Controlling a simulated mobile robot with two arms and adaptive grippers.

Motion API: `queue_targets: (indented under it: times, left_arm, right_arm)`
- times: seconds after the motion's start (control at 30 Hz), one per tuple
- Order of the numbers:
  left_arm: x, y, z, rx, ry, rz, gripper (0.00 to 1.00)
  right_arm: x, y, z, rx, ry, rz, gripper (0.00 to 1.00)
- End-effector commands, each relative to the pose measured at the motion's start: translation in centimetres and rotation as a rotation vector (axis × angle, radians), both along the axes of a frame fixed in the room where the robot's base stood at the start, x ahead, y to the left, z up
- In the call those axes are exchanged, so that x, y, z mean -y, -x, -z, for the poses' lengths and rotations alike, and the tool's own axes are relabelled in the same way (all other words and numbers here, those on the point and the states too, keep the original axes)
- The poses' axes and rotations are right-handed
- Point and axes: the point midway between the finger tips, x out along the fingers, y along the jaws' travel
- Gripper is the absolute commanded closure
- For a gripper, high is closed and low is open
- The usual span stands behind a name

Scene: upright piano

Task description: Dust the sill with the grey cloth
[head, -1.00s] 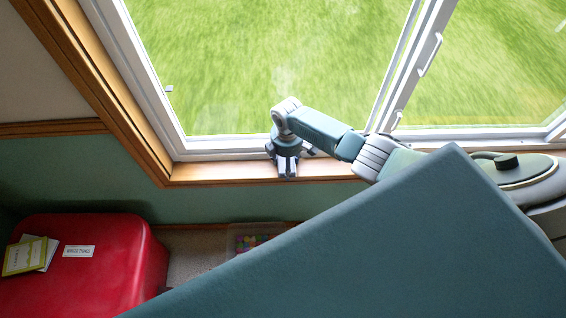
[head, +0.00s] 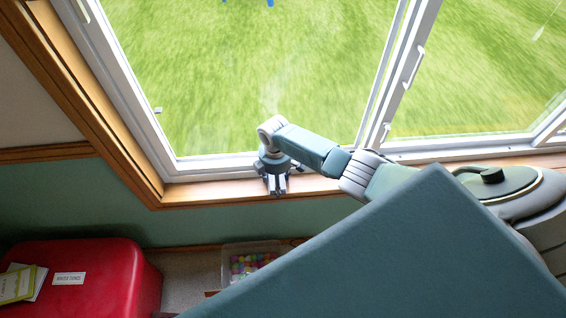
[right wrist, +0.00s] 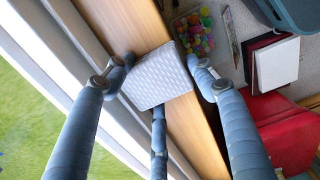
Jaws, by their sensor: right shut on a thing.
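The wooden sill (head: 215,193) runs along the bottom of the window, and its bare wood also shows in the right wrist view (right wrist: 193,125). My right gripper (head: 274,183) is at the sill, pointing down, a little right of its left corner. In the right wrist view my right gripper (right wrist: 161,78) is shut on the grey cloth (right wrist: 157,80), a pale, textured, folded pad between its fingers. The cloth appears to lie over the sill, but I cannot tell whether it touches. In the head view the gripper hides the cloth. My left gripper is not in view.
The white window frame (head: 215,167) stands just behind the sill. Below are a red case (head: 95,280) with booklets (head: 20,284) on it and a clear bin of coloured balls (head: 250,264). The sill surface in view looks clear.

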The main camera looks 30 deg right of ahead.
Motion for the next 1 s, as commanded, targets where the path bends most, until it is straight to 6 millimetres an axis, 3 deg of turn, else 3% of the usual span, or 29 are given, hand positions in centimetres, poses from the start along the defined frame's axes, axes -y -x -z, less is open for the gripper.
queue_targets:
  times: [0.43, 1.0]
  left_arm:
    - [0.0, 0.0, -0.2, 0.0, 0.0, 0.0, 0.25]
    - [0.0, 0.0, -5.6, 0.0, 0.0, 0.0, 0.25]
  right_arm:
    - [-1.0, 0.2, 0.0, -0.005, -0.009, -0.003, 0.64]
    - [-0.6, 0.0, -5.8, -0.003, -0.003, -0.001, 0.64]
